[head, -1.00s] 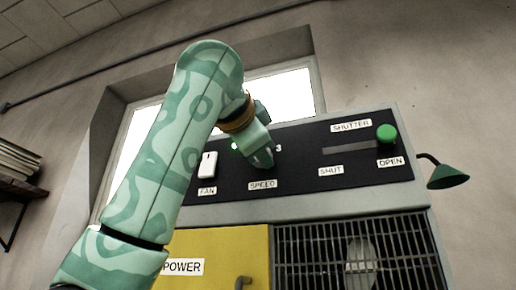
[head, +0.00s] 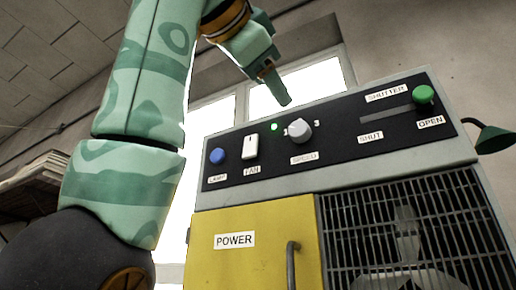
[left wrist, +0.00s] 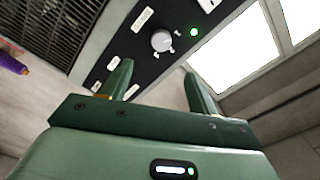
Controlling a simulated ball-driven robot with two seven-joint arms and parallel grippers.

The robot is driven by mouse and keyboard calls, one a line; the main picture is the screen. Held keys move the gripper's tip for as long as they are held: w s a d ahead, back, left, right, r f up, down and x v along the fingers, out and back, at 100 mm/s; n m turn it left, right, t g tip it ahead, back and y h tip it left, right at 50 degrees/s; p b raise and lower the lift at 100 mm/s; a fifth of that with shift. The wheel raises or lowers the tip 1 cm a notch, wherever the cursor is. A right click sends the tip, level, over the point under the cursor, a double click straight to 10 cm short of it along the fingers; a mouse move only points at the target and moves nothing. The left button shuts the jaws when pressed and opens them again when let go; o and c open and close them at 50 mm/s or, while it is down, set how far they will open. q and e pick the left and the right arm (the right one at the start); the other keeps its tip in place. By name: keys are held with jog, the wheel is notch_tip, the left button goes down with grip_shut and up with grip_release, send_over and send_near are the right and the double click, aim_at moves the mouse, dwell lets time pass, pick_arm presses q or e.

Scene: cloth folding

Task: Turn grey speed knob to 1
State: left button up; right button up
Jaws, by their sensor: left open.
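The grey speed knob (head: 299,131) sits on the black control panel (head: 345,139) above its SPEED label (head: 304,158). Small digits stand around it, but I cannot read for sure which one it points to. My left gripper (head: 282,97) is above the panel, up and left of the knob and apart from it. In the left wrist view the knob (left wrist: 161,40) shows beyond and between the fingertips of my open, empty left gripper (left wrist: 158,76). My right gripper is not in view.
A green light (head: 274,127), white fan switch (head: 251,146) and blue lamp button (head: 217,156) lie left of the knob. A green shutter knob (head: 424,94) is at the right, by OPEN. Below are a yellow POWER door (head: 255,250) and a grille (head: 410,225).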

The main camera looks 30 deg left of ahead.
pick_arm(q)
jog(key=s, duration=0.3)
jog(key=shift+b, duration=0.3)
dwell(0.3)
